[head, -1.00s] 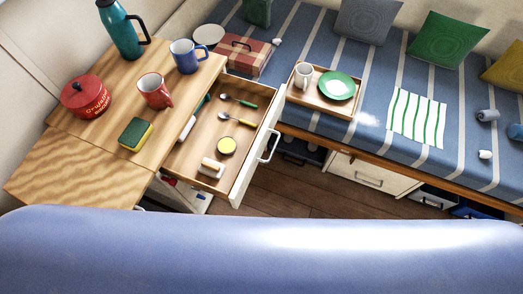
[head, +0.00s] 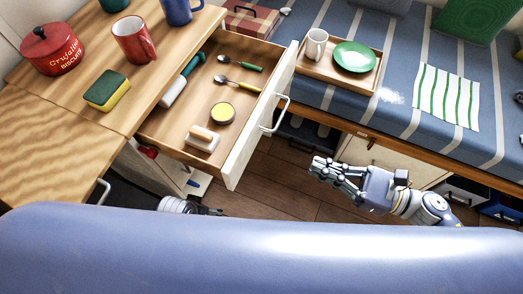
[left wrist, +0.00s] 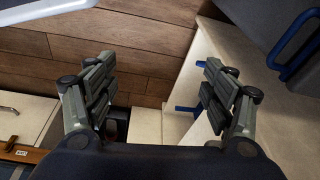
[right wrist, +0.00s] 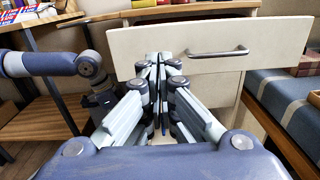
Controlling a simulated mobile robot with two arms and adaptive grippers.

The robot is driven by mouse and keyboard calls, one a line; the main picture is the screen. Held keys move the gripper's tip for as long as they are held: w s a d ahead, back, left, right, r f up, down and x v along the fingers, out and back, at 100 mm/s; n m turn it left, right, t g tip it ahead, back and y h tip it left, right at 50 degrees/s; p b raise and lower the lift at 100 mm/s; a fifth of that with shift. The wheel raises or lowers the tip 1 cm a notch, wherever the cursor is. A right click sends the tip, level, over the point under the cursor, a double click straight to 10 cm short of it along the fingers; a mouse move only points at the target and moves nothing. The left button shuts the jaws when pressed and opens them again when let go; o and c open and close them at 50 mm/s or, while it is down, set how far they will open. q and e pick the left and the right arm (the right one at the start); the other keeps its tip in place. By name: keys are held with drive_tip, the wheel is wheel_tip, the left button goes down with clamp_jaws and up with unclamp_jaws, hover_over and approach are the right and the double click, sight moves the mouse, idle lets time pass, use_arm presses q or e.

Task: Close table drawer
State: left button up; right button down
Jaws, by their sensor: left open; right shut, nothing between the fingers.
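The table drawer (head: 262,135) is pulled out from the wooden table (head: 60,115) in the head view. It holds spoons, a yellow-lidded tin, a brush and a teal-handled item. Its white front and metal handle (head: 277,115) face right. My right gripper (head: 318,167) is shut and empty, to the right of and below the drawer front, apart from it. In the right wrist view the drawer front (right wrist: 215,65) and handle (right wrist: 218,53) stand ahead of the shut fingers (right wrist: 157,62). My left gripper is open and empty in the left wrist view (left wrist: 155,88), over the floor.
A red mug (head: 134,42), a red biscuit pot (head: 51,50) and a sponge (head: 107,90) stand on the table. A striped bench (head: 440,65) with a tray (head: 318,68) lies at the right.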

sight(249, 142)
drive_tip(key=x, duration=0.4)
drive_tip(key=p+x, duration=0.1)
drive_tip(key=x, duration=0.4)
drive_tip(key=p+x, duration=0.1)
drive_tip(key=x, duration=0.3)
drive_tip(key=shift+s+a+r, duration=0.15)
drive_tip(key=shift+a+r, duration=0.1)
use_arm(q)
wheel_tip(249, 142, down, 6)
drive_tip(key=s, duration=0.2)
drive_tip(key=shift+a, duration=0.15)
use_arm(e)
drive_tip(key=shift+a+f, duration=0.1)
drive_tip(key=shift+a, duration=0.3)
use_arm(q)
drive_tip(key=shift+s, duration=0.1)
